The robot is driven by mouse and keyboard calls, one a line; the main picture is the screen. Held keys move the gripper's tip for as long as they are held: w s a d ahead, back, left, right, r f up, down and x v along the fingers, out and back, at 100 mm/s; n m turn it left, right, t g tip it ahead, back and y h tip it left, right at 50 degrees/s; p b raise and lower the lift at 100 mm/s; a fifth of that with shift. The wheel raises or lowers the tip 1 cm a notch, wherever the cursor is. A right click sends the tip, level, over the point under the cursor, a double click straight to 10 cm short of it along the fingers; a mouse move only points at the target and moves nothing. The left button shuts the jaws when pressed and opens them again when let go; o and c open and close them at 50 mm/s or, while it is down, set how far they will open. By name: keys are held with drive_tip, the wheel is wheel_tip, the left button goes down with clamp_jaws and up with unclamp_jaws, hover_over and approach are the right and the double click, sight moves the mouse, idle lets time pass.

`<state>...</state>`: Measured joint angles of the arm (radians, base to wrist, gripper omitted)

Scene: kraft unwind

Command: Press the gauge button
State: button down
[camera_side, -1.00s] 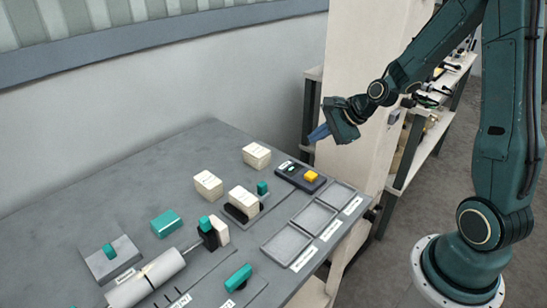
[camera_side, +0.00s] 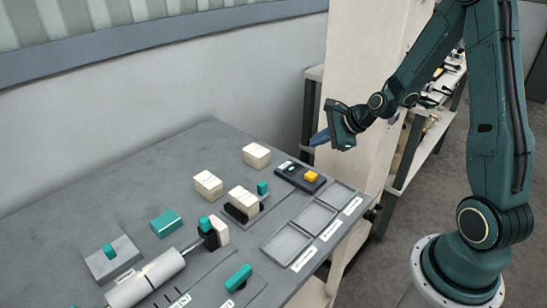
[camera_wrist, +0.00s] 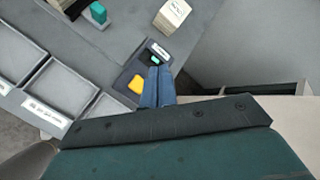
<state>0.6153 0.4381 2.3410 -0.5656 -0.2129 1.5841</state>
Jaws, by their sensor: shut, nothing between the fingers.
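A dark gauge box (camera_side: 291,172) sits near the back right edge of the table. It has a raised yellow button (camera_side: 311,176) on its right part and a small label and green display on its left part. My gripper (camera_side: 317,138) is shut and empty, in the air above and behind the box, apart from it. In the wrist view the blue fingers (camera_wrist: 158,73) are together and hide part of the gauge box (camera_wrist: 125,78). The yellow button (camera_wrist: 136,85) shows just left of the fingers.
Grey trays (camera_side: 314,216) lie in a row in front of the box. Cream blocks (camera_side: 257,154) and a small teal block (camera_side: 262,187) stand to its left. A pale column (camera_side: 360,70) rises behind the table's right edge.

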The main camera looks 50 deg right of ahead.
sight(315, 175)
drive_tip(key=shift+f, duration=4.2)
drive_tip(key=shift+f, duration=1)
drive_tip(key=shift+r, duration=0.15)
idle(0.3)
drive_tip(key=shift+r, duration=0.8)
drive_tip(key=shift+r, duration=0.1)
drive_tip(key=shift+r, duration=2.45)
